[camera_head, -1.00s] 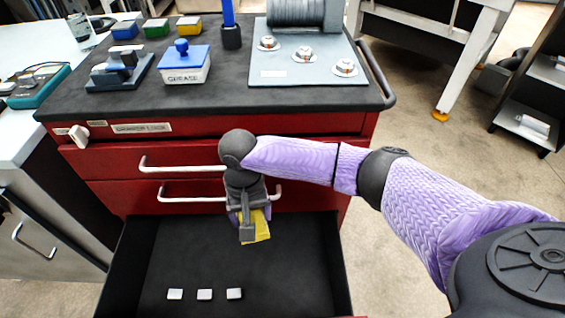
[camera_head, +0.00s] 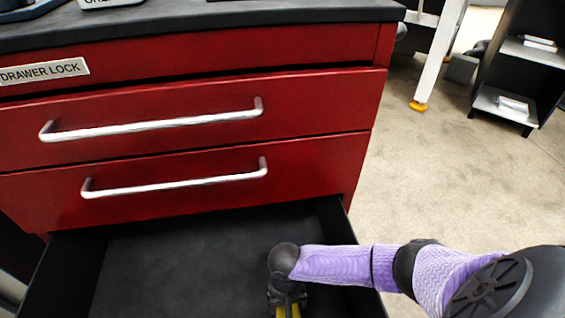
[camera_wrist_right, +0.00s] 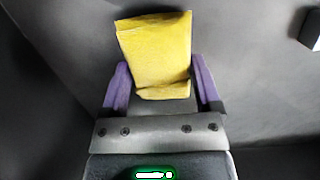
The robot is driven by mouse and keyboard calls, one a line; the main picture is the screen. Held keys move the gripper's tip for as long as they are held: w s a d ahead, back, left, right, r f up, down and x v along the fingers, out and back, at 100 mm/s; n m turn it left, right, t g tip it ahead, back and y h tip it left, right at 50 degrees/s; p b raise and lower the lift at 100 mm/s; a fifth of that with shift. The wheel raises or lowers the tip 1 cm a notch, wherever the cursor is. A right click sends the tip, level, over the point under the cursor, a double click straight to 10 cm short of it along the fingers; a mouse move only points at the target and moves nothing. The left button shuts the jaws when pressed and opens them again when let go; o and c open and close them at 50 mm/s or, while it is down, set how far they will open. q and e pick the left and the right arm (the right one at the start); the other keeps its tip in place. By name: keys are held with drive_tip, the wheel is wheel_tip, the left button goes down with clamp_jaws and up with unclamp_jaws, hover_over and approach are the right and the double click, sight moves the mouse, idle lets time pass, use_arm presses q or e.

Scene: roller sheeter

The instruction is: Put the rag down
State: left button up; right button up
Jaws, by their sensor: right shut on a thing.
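The rag is a folded yellow cloth (camera_wrist_right: 155,55), held between the purple fingers of my right gripper (camera_wrist_right: 158,85) in the right wrist view. Only a small yellow part of it shows at the bottom edge of the head view (camera_head: 289,311). My right gripper (camera_head: 287,303) is over the open bottom drawer (camera_head: 170,265), near its right side. The wrist view shows dark drawer surface around the rag; I cannot tell whether the rag touches it. My left gripper is not in view.
Two shut red drawers with silver handles (camera_head: 155,127) are above the open one. The visible drawer floor to the left is bare. Open floor (camera_head: 460,190) lies to the right.

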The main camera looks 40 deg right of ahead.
drive_tip(key=shift+f, duration=0.8)
drive_tip(key=shift+r, duration=0.3)
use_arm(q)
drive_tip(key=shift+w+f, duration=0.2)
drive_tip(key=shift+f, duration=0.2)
use_arm(e)
drive_tip(key=shift+f, duration=0.1)
drive_tip(key=o, duration=1.2)
drive_tip(key=shift+c, duration=0.2)
use_arm(q)
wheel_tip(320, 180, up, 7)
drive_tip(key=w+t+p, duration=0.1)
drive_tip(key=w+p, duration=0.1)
drive_tip(key=p, duration=0.6)
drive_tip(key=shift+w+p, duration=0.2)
drive_tip(key=shift+p, duration=0.15)
use_arm(e)
wheel_tip(320, 180, up, 12)
drive_tip(key=w, duration=0.1)
drive_tip(key=shift+d, duration=0.35)
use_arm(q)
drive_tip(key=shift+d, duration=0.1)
use_arm(e)
drive_tip(key=shift+w, duration=0.1)
